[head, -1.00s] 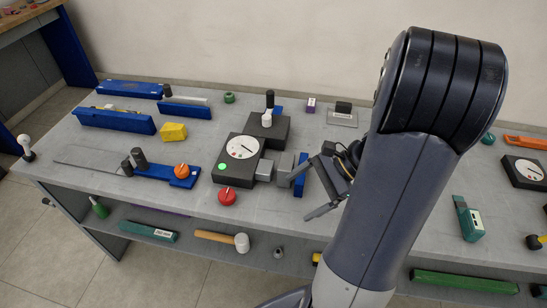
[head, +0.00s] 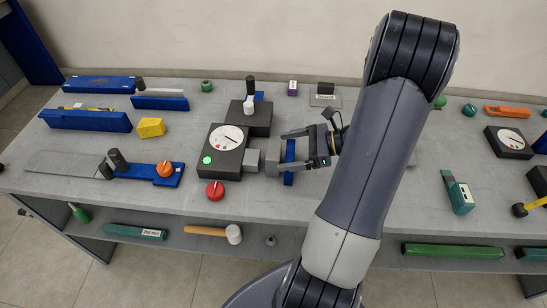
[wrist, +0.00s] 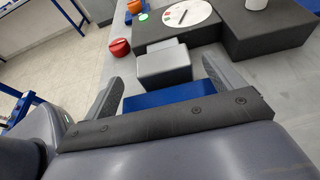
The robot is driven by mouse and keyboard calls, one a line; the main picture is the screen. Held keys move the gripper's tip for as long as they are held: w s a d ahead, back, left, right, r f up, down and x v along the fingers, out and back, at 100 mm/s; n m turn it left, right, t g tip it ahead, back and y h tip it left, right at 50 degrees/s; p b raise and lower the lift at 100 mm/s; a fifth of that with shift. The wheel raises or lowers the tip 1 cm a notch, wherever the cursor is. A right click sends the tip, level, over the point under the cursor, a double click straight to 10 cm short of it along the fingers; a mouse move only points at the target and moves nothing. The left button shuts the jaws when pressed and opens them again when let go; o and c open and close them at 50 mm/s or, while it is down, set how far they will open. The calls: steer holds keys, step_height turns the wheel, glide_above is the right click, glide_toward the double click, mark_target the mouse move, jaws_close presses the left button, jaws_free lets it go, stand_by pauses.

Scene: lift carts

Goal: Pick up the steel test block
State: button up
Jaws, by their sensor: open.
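The steel test block (head: 272,156) is a plain grey block on the bench. It sits between the small grey piece (head: 252,160) on the side of the black dial box (head: 222,160) and an upright blue piece (head: 289,152). The wrist view shows the block (wrist: 165,68) straight ahead, with the blue piece (wrist: 168,97) nearer me. My gripper (head: 281,153) is open and level, pointing left in the head view. Its fingers reach past the blue piece on either side, tips close to the block. In the wrist view, my gripper (wrist: 163,72) frames the block; I cannot tell whether it touches.
A red knob (head: 215,190) lies in front. A blue fixture with an orange knob (head: 165,169) is left. The bench front is mostly clear; a mallet (head: 213,232) lies on the lower shelf.

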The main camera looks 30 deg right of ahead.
mark_target(277, 150)
steer(key=x, duration=0.4)
steer(key=shift+w+a+r, duration=0.1)
steer(key=shift+w+a, duration=0.1)
steer(key=shift+w, duration=0.15)
